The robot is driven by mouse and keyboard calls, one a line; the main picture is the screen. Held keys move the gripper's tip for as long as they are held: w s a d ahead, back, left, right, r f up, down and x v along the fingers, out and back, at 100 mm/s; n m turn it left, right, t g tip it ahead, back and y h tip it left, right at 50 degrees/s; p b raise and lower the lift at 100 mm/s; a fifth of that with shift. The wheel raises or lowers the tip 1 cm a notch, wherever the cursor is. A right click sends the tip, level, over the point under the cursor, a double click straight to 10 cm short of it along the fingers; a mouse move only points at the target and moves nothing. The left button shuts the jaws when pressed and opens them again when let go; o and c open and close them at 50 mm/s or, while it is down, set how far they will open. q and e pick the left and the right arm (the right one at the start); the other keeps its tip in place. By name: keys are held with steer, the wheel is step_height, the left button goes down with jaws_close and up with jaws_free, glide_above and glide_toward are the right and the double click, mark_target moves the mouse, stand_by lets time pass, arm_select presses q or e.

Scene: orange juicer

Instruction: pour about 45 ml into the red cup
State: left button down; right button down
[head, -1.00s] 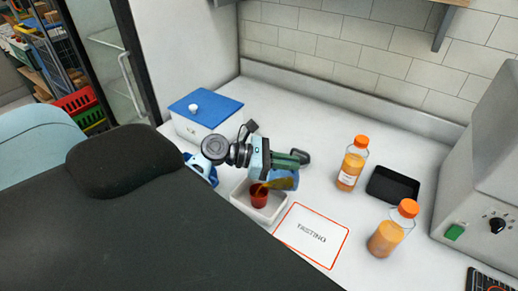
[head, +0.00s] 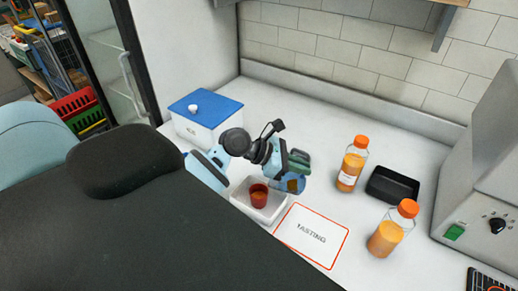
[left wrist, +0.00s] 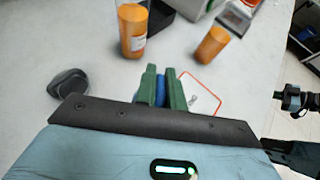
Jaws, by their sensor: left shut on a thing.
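My left gripper (head: 296,162) is shut on a blue, see-through jug (head: 290,184) with some orange-brown liquid inside. The green fingers with the blue handle between them also show in the left wrist view (left wrist: 162,90). The jug is held above and to the right of the red cup (head: 259,194), apart from it. No stream shows between them. The red cup stands upright in a white tray (head: 270,221) and has orange liquid in it; the exact level is hard to read.
Two orange-capped juice bottles (head: 352,166) (head: 390,232) stand to the right, with a black tray (head: 392,185) near them. A tasting mat (head: 311,236) lies in front. A blue-lidded box (head: 205,115) is behind left, and a grey machine (head: 485,165) stands far right.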

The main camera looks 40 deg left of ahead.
arm_select(q)
steer(key=g+y, duration=0.1)
steer(key=w+d+g+y, duration=0.1)
steer(key=shift+w+d+r+y, duration=0.15)
steer(key=shift+r+y, duration=0.05)
steer(key=shift+y, duration=0.1)
steer(key=w+d+f+g+y, duration=0.4)
steer(key=d+f+g+y, duration=0.1)
steer(key=f+g+y, duration=0.1)
steer(key=shift+w+d+f+y, duration=0.2)
steer(key=shift+w+d+y, duration=0.1)
steer(key=shift+y, duration=0.2)
stand_by(0.5)
